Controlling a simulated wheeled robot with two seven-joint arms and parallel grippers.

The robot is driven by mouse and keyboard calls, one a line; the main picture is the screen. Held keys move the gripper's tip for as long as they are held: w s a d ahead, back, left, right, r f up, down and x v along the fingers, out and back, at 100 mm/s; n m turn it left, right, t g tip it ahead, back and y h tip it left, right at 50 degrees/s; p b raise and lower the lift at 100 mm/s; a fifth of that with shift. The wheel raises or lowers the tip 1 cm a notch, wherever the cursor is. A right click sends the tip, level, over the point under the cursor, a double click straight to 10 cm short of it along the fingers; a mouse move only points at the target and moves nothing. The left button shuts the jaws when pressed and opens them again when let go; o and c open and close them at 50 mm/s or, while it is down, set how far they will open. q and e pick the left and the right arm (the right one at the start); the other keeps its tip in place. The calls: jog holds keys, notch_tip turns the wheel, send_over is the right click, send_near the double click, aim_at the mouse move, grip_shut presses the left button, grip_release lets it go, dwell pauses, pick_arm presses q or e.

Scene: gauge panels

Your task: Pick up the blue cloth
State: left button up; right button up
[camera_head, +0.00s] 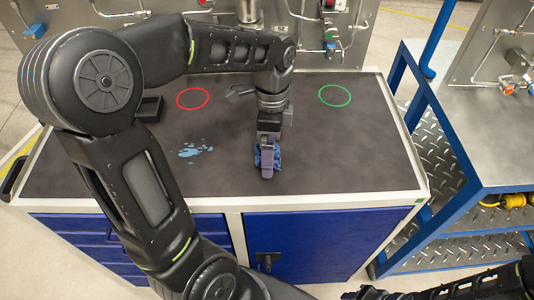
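The blue cloth (257,160) is a small bunched piece on the dark top of the workbench (350,150), near its front edge. My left gripper (268,168) points down right at the cloth, with one finger in front of it and cloth showing on both sides. The other finger is hidden, so I cannot tell whether the gripper is shut on the cloth or whether the cloth is off the surface. My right gripper (362,293) is low at the bottom edge, away from the bench, dark and partly cut off.
A light blue wet patch (190,151) lies left of the cloth. A red ring (193,99) and a green ring (335,96) mark the bench top. A small black box (149,109) stands at the left. Gauge panels rise behind. A blue-framed cart (470,190) stands right.

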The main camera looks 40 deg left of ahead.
pick_arm(q)
jog(key=shift+c, duration=0.4)
jog(key=c, duration=1.4)
jog(key=shift+r, duration=0.6)
notch_tip(320, 180, up, 6)
jog(key=shift+r, duration=0.15)
jog(key=shift+r+p, duration=0.65)
jog(key=shift+r, duration=0.25)
jog(key=shift+r+p, duration=0.45)
